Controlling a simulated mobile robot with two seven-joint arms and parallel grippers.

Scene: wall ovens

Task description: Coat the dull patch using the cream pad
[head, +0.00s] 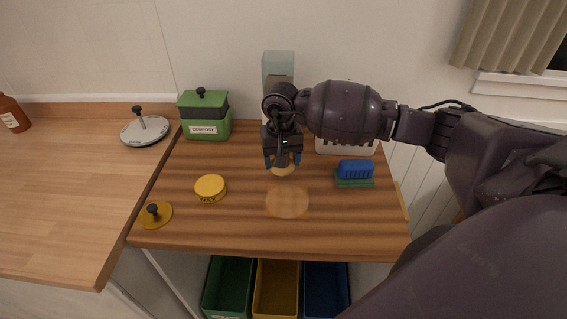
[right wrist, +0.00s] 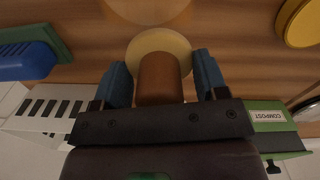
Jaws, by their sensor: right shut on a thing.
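My right gripper (head: 282,160) points down over the wooden worktop (head: 240,225), and its fingers also show in the right wrist view (right wrist: 161,80). It is shut on the brown round handle (right wrist: 160,78) of the cream pad (right wrist: 158,42). The pad's pale disc shows below the fingers in the head view (head: 283,170). I cannot tell whether the disc touches the wood. The dull patch (head: 288,202) is a paler round area just nearer than the pad; its edge also shows in the right wrist view (right wrist: 148,8). My left gripper is out of view.
A yellow wax tin (head: 210,187) stands left of the patch, with a yellow knobbed lid (head: 155,215) at the front left. A green compost box (head: 204,115) and a white slotted container (head: 345,147) stand behind.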

